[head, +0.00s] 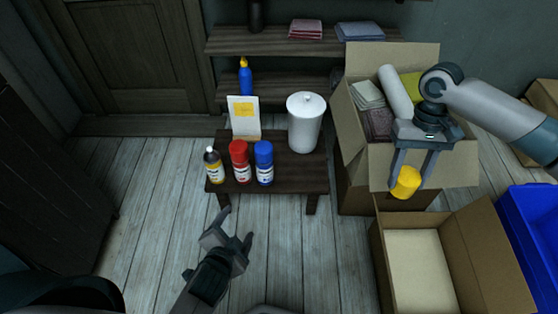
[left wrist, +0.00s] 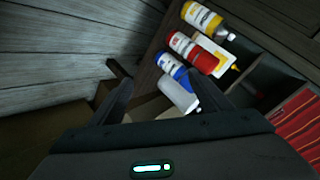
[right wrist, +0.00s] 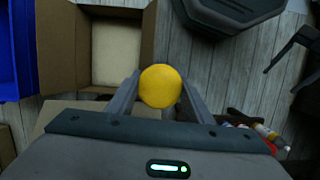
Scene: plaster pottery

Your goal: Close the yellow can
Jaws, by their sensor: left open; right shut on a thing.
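The yellow can (head: 213,168) stands upright at the left front of the small dark table (head: 290,170). Its top looks bare and metallic, without a coloured cap; it also shows in the left wrist view (left wrist: 203,19). My right gripper (head: 406,186) is shut on a yellow cap (head: 405,180), held in the air to the right of the table, in front of the tall box. The cap appears as a round yellow disc between the fingers in the right wrist view (right wrist: 160,86). My left gripper (head: 235,228) is open and empty, in front of the table and below the cans.
A red can (head: 240,165) and a blue can (head: 263,165) stand right of the yellow can. A full cardboard box (head: 355,185) and an open box (head: 385,270) stand right.

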